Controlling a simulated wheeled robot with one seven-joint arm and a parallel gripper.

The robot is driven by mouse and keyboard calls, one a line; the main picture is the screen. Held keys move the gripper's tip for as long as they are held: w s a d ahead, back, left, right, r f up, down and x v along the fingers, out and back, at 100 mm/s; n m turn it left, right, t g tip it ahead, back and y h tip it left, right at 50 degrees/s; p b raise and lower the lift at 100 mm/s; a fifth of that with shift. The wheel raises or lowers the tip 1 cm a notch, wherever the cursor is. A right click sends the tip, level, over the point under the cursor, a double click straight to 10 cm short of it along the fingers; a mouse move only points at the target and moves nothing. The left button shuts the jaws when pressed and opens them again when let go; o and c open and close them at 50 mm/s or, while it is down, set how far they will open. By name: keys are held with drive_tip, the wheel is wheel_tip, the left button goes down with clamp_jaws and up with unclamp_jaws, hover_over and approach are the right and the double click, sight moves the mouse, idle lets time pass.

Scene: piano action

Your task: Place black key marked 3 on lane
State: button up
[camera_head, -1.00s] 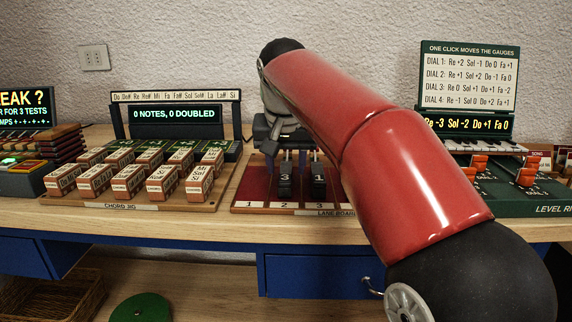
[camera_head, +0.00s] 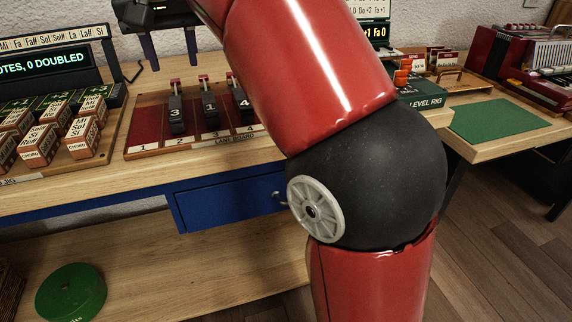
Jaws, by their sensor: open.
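The black key marked 3 (camera_head: 177,113) stands on the lane board (camera_head: 143,125), in line with the lane label 2. The key marked 1 (camera_head: 210,108) stands to its right, in line with label 3. The key marked 4 (camera_head: 241,99) is in line with label 4, partly beside my red arm. Lane 1 at the left end shows bare red. My gripper (camera_head: 173,62) is open and empty at the top of the picture, with its two fingers pointing down above the key marked 3, apart from it.
The chord jig (camera_head: 105,150) with several lettered blocks stands left of the lane board. A blue drawer (camera_head: 225,200) is below the tabletop. The level rig (camera_head: 425,90) and a green mat (camera_head: 498,119) are to the right. My arm crosses the middle and hides part of the bench.

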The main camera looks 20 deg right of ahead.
drive_tip(key=s+d+f, duration=0.7)
drive_tip(key=s+f, duration=0.3)
drive_tip(key=f, duration=0.3)
drive_tip(key=s+d+f+t, duration=0.1)
drive_tip(key=s+d+f, duration=0.6)
drive_tip(key=s+f, duration=0.4)
wheel_tip(320, 180, down, 2)
drive_tip(key=shift+f, duration=0.25)
